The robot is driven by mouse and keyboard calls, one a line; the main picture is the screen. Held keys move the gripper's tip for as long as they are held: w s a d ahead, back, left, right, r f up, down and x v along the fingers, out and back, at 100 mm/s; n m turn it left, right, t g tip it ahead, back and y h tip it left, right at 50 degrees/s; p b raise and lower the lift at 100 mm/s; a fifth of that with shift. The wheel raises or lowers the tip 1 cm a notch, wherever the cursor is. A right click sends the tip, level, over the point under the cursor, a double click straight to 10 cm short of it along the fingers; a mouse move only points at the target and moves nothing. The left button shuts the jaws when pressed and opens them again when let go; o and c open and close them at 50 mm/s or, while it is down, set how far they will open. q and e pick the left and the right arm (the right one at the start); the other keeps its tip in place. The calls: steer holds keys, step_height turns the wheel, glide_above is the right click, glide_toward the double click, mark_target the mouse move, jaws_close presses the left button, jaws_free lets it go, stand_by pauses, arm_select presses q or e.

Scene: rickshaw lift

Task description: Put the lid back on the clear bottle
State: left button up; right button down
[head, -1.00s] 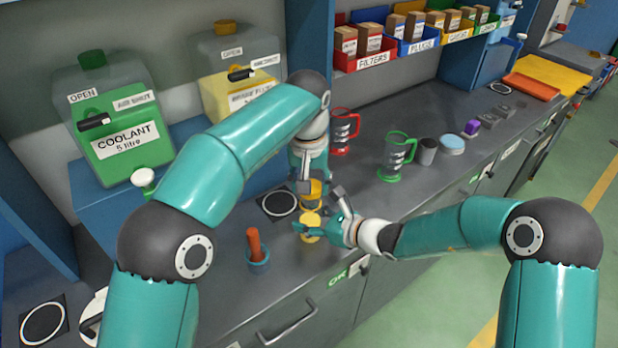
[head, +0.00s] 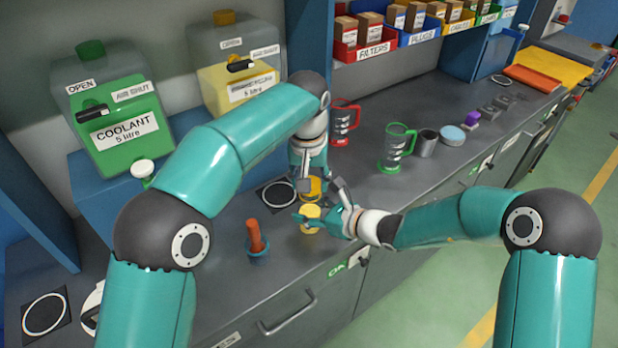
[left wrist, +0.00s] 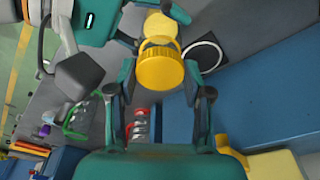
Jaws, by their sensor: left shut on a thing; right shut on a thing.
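A yellow ridged lid (left wrist: 160,72) sits between the two teal fingers of my left gripper (left wrist: 160,88), which is shut on it. The lid also shows in the head view (head: 312,188), below my left wrist. My right gripper (head: 312,219) reaches in from the right and is shut on the bottle. The lid is very close to the bottle; I cannot tell whether they touch. The bottle's mouth is hidden.
A black pad with a white ring (head: 277,195) lies behind. Green (head: 396,148) and red (head: 341,122) jugs stand farther back. The coolant tank (head: 120,125) is at left.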

arm_select(q)
steer(key=shift+f, duration=0.55)
stand_by(0.4)
steer(key=m, duration=0.4)
steer(key=shift+a+h, duration=0.1)
steer(key=shift+h, duration=0.2)
steer(key=m, duration=0.3)
steer(key=m+g, duration=0.1)
steer(key=m, duration=0.2)
steer(key=shift+w+h, duration=0.15)
steer(key=shift+h, duration=0.15)
steer(key=m, duration=0.6)
steer(key=shift+f+g, duration=0.1)
steer(key=shift+g, duration=0.3)
steer(key=m, duration=0.4)
steer(key=shift+w+g, duration=0.15)
steer(key=shift+g, duration=0.15)
steer(key=m, duration=0.2)
steer(key=shift+m, duration=0.4)
